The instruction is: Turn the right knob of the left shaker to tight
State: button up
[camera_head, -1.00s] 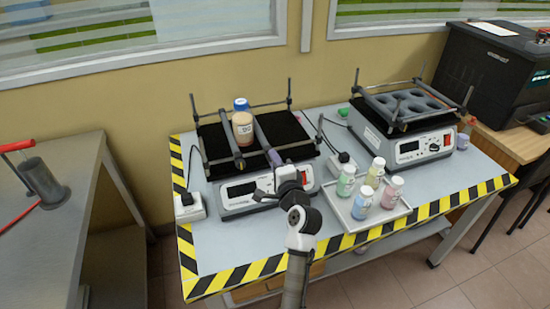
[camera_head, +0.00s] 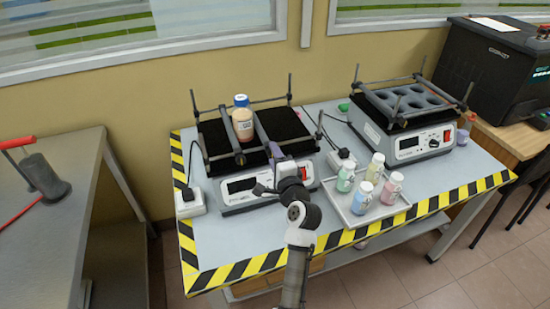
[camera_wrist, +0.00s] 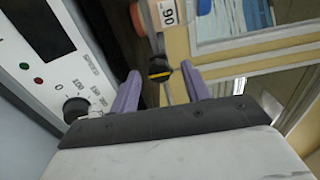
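The left shaker (camera_head: 240,190) stands on the table with a capped bottle (camera_head: 242,125) held between its bars. In the wrist view, a black knob with a yellow stripe (camera_wrist: 159,70) sits at a bar's end, beyond or between my fingertips; I cannot tell if they touch it. My gripper (camera_wrist: 160,76) is open, with its two purple fingers either side of the knob. In the head view, my gripper (camera_head: 273,151) is at the shaker's front right and hides the knob. A black dial (camera_wrist: 75,108) on the front panel lies left of my fingers.
A tray (camera_head: 345,212) with several small bottles stands right of the left shaker. A second shaker (camera_head: 420,143) is behind it to the right. A white power socket (camera_head: 188,206) lies at the left. The table's front left is clear.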

jog(key=b+v, duration=0.4)
jog(key=v, duration=1)
